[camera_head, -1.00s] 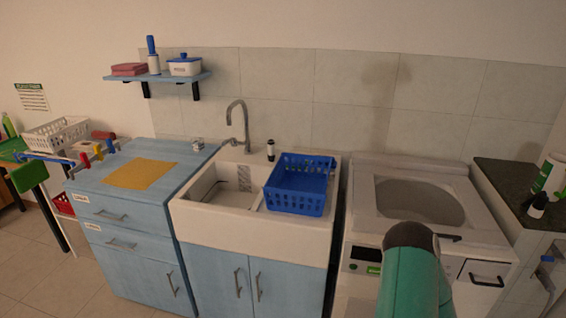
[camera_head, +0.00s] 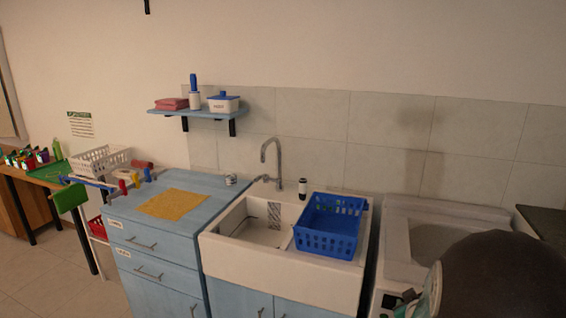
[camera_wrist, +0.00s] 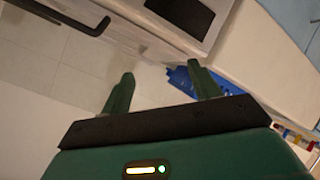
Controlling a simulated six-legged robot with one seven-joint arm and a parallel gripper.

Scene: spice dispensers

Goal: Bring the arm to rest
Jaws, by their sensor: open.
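My gripper (camera_wrist: 158,90) shows in the wrist view as two green fingers standing apart, with nothing seen between them but wall or floor surface and a bit of blue. It is open and holds nothing that I can see. In the head view a dark rounded part of my arm (camera_head: 495,280) fills the lower right corner, in front of the white top-loading machine (camera_head: 395,240). The fingers themselves cannot be made out in the head view.
A white sink (camera_head: 225,247) holds a blue basket (camera_head: 330,226) on its right side. A blue cabinet (camera_head: 130,225) with a yellow cloth (camera_head: 172,204) stands left of it. A wall shelf (camera_head: 190,113) carries several items. Tiled floor shows at lower left.

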